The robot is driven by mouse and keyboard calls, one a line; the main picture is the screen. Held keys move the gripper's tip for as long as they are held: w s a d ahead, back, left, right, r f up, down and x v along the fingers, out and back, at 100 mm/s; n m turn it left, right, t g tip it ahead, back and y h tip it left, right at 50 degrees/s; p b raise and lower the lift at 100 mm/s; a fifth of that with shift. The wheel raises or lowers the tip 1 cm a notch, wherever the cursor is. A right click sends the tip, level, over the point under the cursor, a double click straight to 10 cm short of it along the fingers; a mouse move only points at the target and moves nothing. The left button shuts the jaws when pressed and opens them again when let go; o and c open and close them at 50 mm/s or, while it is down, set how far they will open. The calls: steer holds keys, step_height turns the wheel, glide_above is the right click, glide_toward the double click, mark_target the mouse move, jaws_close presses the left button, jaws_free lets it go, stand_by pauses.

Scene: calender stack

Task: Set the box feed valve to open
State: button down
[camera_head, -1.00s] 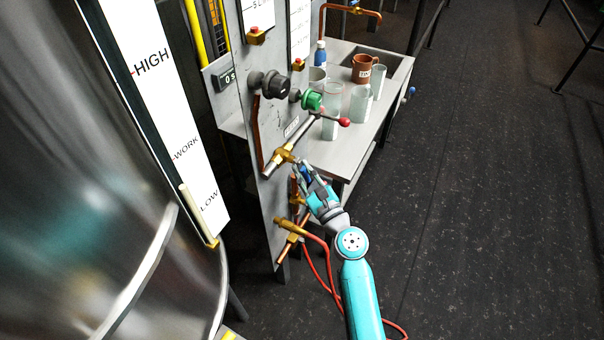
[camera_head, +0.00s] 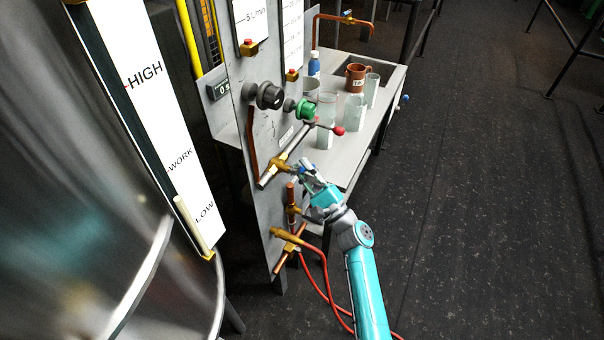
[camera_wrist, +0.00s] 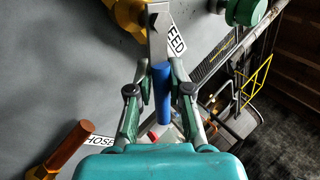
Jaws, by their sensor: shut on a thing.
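The box feed valve is a brass valve (camera_head: 281,165) on the grey panel. In the wrist view its brass body (camera_wrist: 130,14) is at the top, beside a label partly reading "FEED". A flat steel lever (camera_wrist: 158,40) comes off it and ends in a blue handle grip (camera_wrist: 162,100). My gripper (camera_wrist: 161,72) has its fingers on both sides of the blue grip and is shut on it. In the head view my gripper (camera_head: 307,170) is just right of the valve, and its fingers mostly hide the grip.
The panel also bears a green knob (camera_head: 306,109), a black knob (camera_head: 270,96), a red-tipped lever (camera_head: 338,130) and a lower brass valve (camera_head: 285,234) with red hoses. A bench (camera_head: 350,176) with beakers and a brown mug (camera_head: 355,76) stands behind. Open floor lies right.

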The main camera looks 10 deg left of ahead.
steer(key=n+y, duration=0.1)
steer(key=n, duration=0.1)
steer(key=r+n+g+y, duration=0.1)
steer(key=n, duration=0.1)
steer(key=w+n+g+y, duration=0.1)
steer(key=shift+d+r+n, duration=0.25)
steer(key=shift+r+n, duration=0.1)
steer(key=shift+n, duration=0.05)
steer(key=shift+r+n+g+y, duration=0.25)
steer(key=shift+n+g+y, duration=0.15)
steer(key=shift+n+g, duration=0.5)
steer(key=shift+r+n+g+y, duration=0.2)
steer(key=shift+n+g+y, duration=0.35)
steer(key=shift+n, duration=0.55)
steer(key=shift+r+n+g+y, duration=0.25)
steer(key=shift+n+g, duration=0.6)
steer(key=shift+n, duration=0.15)
steer(key=shift+r, duration=0.1)
steer(key=c, duration=1.1)
jaws_free()
steer(key=shift+s+d+f, duration=0.1)
steer(key=shift+d+f, duration=0.05)
steer(key=shift+f, duration=0.1)
steer(key=v, duration=1.1)
steer(key=shift+d, duration=0.25)
